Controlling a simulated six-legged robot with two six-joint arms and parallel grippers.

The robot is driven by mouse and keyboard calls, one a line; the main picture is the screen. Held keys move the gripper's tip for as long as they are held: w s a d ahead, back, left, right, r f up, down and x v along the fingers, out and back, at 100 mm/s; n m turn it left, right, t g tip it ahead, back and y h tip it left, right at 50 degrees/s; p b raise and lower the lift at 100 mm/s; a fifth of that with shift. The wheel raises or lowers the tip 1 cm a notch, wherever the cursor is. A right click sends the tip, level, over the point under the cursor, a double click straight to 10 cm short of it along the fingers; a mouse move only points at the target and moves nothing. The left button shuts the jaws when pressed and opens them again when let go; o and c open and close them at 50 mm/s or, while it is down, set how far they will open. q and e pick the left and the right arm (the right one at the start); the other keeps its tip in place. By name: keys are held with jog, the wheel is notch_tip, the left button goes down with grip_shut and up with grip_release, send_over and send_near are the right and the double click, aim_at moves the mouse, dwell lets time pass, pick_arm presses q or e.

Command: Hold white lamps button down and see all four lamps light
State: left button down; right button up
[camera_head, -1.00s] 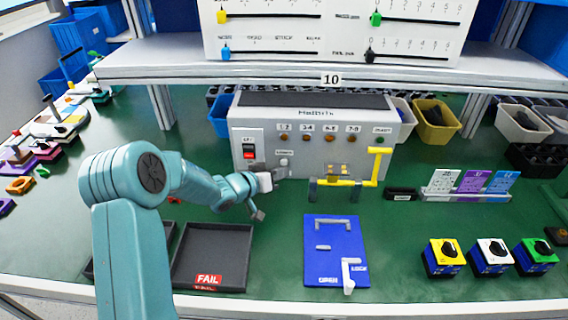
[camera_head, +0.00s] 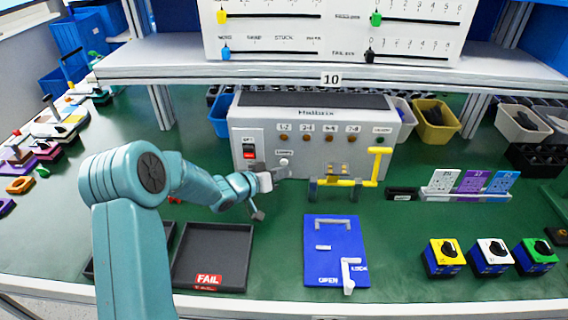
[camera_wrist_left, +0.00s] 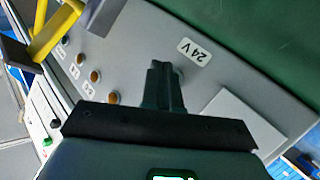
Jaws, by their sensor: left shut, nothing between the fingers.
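The grey test box (camera_head: 310,165) stands at the back of the bench. Its white lamps button (camera_head: 284,162) is on the lower left of the front face, under a small label. A row of brown lamps (camera_head: 306,138) runs above it under number labels; they look dull and unlit, also in the wrist view (camera_wrist_left: 94,76). My left gripper (camera_head: 283,172) is shut and empty, its tips right at the button. In the wrist view the fingers (camera_wrist_left: 162,72) reach the panel beside the 24V label and mostly hide the button; I cannot tell whether it is pressed. My right gripper is out of view.
A red rocker switch (camera_head: 249,150) is left of the button. A yellow handled clamp (camera_head: 350,182) stands in front of the box at right. A blue board (camera_head: 336,270) and a black FAIL tray (camera_head: 242,245) lie nearer. A shelf (camera_head: 280,68) overhangs the box.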

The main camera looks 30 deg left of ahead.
pick_arm(q)
jog(key=shift+w+a, duration=0.1)
jog(key=shift+w, duration=0.05)
jog(key=shift+w+a, duration=0.15)
jog(key=shift+w, duration=0.05)
jog(key=shift+w+a+p, duration=0.25)
jog(key=shift+w+p, duration=0.15)
jog(key=shift+p, duration=0.05)
dwell(1.4)
jog(key=shift+s+d, duration=0.1)
dwell(3.4)
jog(key=shift+s+d+b, duration=0.3)
jog(key=shift+s+d, duration=0.1)
jog(key=shift+s, duration=0.25)
jog(key=shift+s+d+b, duration=0.45)
jog(key=shift+s+d, duration=0.15)
jog(key=shift+s, duration=0.35)
jog(key=shift+s+d+b, duration=0.4)
jog(key=shift+s+d, duration=0.15)
jog(key=shift+s, duration=0.4)
jog(key=shift+s+d, duration=0.15)
jog(key=shift+s, duration=0.1)
